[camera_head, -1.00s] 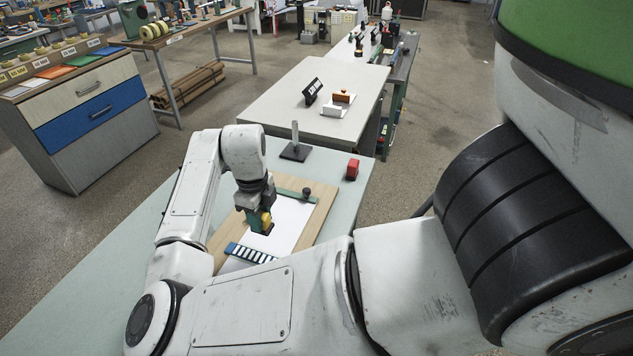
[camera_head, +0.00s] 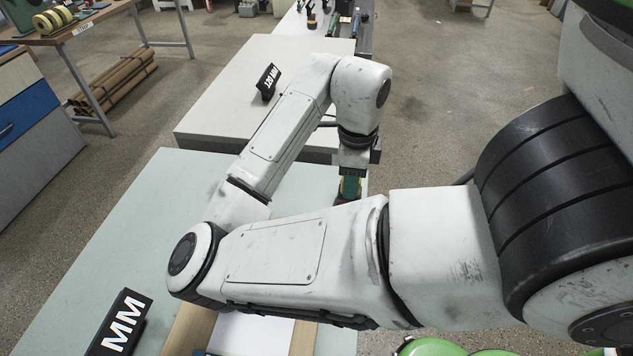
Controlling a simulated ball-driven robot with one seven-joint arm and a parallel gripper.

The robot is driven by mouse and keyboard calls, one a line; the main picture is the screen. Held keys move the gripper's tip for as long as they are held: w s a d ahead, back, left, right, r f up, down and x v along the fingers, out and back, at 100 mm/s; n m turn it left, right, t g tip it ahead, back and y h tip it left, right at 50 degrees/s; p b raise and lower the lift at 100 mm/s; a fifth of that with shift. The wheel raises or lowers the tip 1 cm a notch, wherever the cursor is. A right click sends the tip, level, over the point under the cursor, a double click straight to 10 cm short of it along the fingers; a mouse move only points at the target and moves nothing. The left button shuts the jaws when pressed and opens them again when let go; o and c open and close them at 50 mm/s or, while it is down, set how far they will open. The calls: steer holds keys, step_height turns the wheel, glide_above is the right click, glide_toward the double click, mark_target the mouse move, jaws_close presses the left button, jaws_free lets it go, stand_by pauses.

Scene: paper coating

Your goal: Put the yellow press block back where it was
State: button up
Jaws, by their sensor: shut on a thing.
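My gripper (camera_head: 350,184) hangs pointing down over the right part of the pale green table (camera_head: 150,215). The wooden board (camera_head: 190,328) with the white sheet (camera_head: 250,336) lies in front, mostly hidden by my arm.
A black sign reading MM (camera_head: 122,324) stands at the front left of the table. A pale grey table (camera_head: 215,115) behind bears another black sign (camera_head: 268,82). Floor lies open to the right.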

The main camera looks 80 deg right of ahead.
steer(key=w+d+f, duration=0.2)
steer(key=w+f, duration=0.1)
steer(key=w+d+f+b, duration=0.1)
steer(key=w+d+f, duration=0.1)
steer(key=w+d, duration=0.1)
steer(key=w+d+f, duration=0.2)
steer(key=w+f, duration=0.1)
steer(key=w, duration=0.1)
steer(key=shift+d+f+b, duration=0.15)
steer(key=shift+f+b, duration=0.15)
steer(key=shift+b, duration=0.05)
steer(key=shift+w+d+f, duration=0.15)
steer(key=shift+w+f, duration=0.05)
steer(key=shift+f, duration=0.2)
steer(key=shift+w+d+f, duration=0.1)
steer(key=shift+w+f, duration=0.05)
steer(key=shift+f, duration=1.5)
steer(key=shift+f, duration=0.1)
steer(key=o, duration=1)
step_height(320, 180, up, 12)
steer(key=shift+r+p, duration=0.15)
steer(key=shift+p, duration=0.6)
